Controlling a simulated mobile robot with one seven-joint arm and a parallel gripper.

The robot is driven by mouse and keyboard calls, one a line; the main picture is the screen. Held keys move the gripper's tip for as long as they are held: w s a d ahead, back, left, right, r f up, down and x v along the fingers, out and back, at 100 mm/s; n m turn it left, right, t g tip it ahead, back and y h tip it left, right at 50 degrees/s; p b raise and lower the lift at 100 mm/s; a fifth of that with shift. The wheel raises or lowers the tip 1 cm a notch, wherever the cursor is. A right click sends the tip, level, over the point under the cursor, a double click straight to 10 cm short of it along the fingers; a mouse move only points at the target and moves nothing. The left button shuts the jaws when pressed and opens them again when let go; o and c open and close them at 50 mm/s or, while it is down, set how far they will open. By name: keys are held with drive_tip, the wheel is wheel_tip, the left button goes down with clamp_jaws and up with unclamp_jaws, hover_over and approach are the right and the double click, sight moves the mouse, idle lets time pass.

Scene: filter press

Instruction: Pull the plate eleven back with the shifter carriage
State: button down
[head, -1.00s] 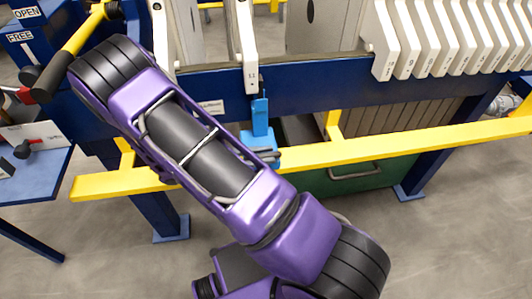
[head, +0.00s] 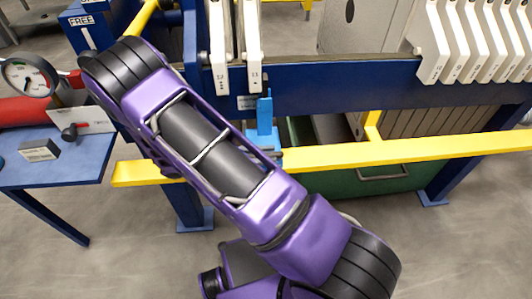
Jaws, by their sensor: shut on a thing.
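Plate eleven (head: 253,45), a white plate edge marked 11, hangs at the top centre of the head view. It stands close to the right of another white plate (head: 217,50), marked 12, with a narrow gap showing between them. The blue shifter carriage (head: 264,125) is on the front of the press, its upright finger just below and slightly right of plate eleven's lower end. I cannot tell whether the finger touches the plate. My purple arm crosses in front of the carriage's left side, and my gripper is hidden.
A row of white plates (head: 467,40) stands at the right, with a wide gap between it and plate eleven. A yellow rail (head: 400,149) runs along the front. A blue side table (head: 60,165) with a gauge (head: 27,78) is at the left.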

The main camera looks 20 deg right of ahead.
drive_tip(key=shift+s+a+f, duration=0.15)
drive_tip(key=shift+s+f, duration=0.1)
drive_tip(key=shift+f, duration=0.1)
drive_tip(key=c, duration=0.9)
unclamp_jaws()
drive_tip(key=shift+o, duration=0.7)
drive_tip(key=shift+r, duration=0.15)
drive_tip(key=shift+w, duration=0.1)
drive_tip(key=v, duration=1.2)
drive_tip(key=shift+a, duration=0.1)
